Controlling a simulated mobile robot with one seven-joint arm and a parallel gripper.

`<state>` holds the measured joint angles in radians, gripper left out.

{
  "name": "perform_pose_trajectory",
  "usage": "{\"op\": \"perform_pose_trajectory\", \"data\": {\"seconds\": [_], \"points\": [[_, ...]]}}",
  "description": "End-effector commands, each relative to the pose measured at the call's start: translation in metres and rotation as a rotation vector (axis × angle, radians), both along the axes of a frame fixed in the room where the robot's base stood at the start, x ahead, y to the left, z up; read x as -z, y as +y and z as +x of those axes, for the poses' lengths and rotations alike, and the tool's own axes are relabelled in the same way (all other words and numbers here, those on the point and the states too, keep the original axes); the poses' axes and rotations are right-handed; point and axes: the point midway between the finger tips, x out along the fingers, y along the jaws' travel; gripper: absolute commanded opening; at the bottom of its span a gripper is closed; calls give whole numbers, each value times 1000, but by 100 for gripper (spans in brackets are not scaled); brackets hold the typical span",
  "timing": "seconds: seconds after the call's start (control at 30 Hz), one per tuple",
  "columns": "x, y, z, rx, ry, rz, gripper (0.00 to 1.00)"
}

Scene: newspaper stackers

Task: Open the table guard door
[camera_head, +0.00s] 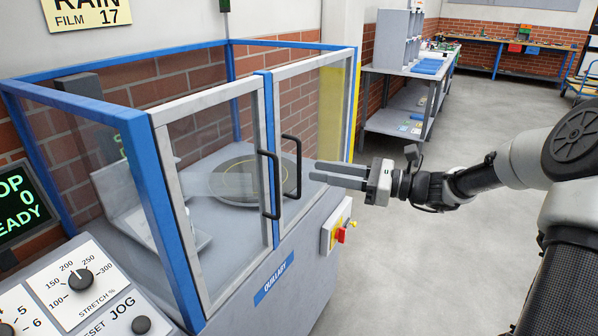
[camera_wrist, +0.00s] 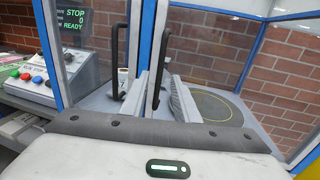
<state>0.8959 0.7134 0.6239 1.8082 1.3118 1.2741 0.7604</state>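The guard is a blue-framed enclosure with two clear, grey-framed doors, the left door (camera_head: 192,122) and the right door (camera_head: 310,66). Both look closed. Each has a black upright handle by the centre post: the left handle (camera_head: 270,185) and the right handle (camera_head: 298,168). A round turntable (camera_head: 232,198) shows through the panels. My gripper (camera_head: 314,170) is open and level, its fingertips just right of the right handle in the head view. In the wrist view the right handle (camera_wrist: 165,55) appears between the fingers; contact cannot be told. The left handle (camera_wrist: 115,60) shows left of them.
A control panel (camera_head: 95,290) with knobs and a screen (camera_head: 18,205) stands at the left. Open floor (camera_head: 420,270) lies to the right, with a bench (camera_head: 400,128) behind.

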Motion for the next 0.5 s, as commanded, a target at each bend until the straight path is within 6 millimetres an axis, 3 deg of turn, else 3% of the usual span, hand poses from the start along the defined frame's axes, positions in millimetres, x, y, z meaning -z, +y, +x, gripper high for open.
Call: {"op": "perform_pose_trajectory", "data": {"seconds": [0.2,0.5], "points": [[1,39,16,-4,-1,0,28],[0,60,26,-1,-1,-1,28]]}}
